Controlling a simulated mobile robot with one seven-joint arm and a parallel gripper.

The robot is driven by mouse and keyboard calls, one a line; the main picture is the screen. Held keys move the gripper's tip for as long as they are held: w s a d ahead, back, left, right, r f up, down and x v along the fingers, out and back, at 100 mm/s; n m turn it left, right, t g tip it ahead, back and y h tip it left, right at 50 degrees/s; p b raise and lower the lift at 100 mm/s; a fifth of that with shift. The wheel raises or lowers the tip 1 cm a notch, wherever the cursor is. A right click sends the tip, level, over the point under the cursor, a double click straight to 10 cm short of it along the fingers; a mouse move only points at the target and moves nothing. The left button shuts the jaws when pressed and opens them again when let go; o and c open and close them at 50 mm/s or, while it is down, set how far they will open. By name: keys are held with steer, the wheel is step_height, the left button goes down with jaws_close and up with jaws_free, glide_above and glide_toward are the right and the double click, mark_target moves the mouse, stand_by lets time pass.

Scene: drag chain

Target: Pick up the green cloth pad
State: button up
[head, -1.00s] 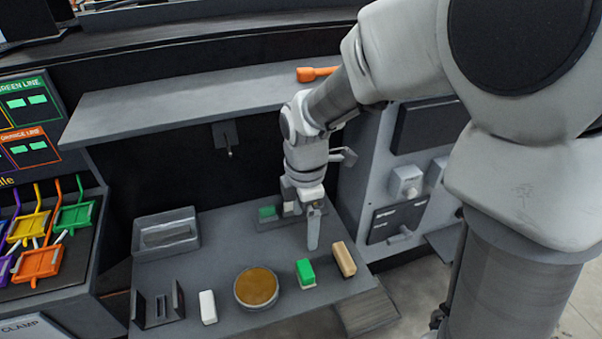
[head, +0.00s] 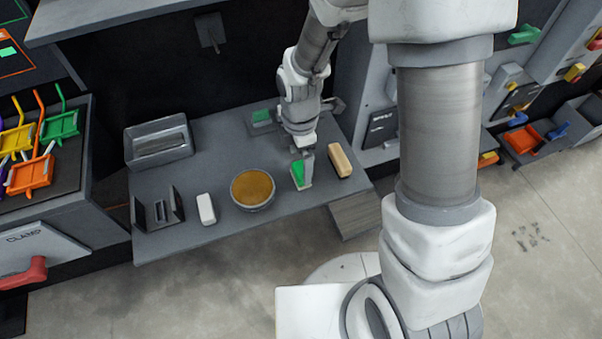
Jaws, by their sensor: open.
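A small green block-like pad (head: 297,174) with a pale lower edge lies near the front right of the grey table, between the round dish and the tan block. My gripper (head: 307,166) points down at it and is open. A finger overlaps the pad's right side in the picture and hides part of it. I cannot tell whether the finger touches the pad or how the other finger sits. A second green patch (head: 262,116) lies on a dark plate at the table's back, behind my gripper.
The tan block (head: 340,160) stands close on the right of the pad. The round dish with a brown top (head: 253,188) is close on its left. A white block (head: 206,209), a dark slotted holder (head: 158,211) and a grey bin (head: 160,142) are farther left. A shelf (head: 110,15) overhangs the back.

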mark_target(301, 169)
step_height(301, 169, down, 4)
steer(key=shift+s+f, duration=0.1)
steer(key=shift+s, duration=0.05)
steer(key=c, duration=1.3)
